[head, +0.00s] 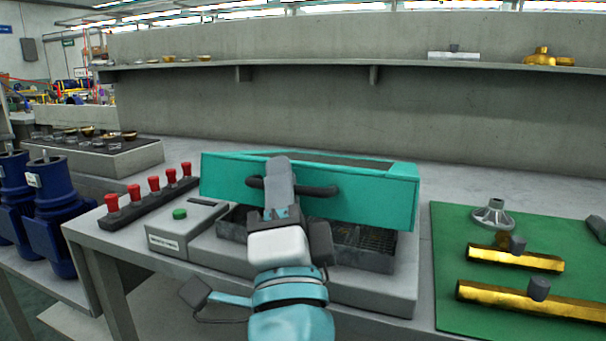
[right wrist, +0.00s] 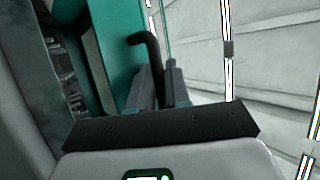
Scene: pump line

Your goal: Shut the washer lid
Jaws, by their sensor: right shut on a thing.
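The washer's teal lid (head: 370,198) is raised, with a gap under its lower front edge where the dark mesh basin (head: 365,250) shows. A black bar handle (head: 322,191) runs along the lid's front. My right gripper (head: 279,185) is shut on the handle near its left half and covers part of it. In the right wrist view the handle (right wrist: 148,48) bends down to between the fingers (right wrist: 162,88), beside the teal lid (right wrist: 120,75). My left gripper is in neither view.
A green mat (head: 455,215) with brass tubes (head: 515,258) and a grey flanged part (head: 493,212) lies right. Blue pumps (head: 58,190) stand far left.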

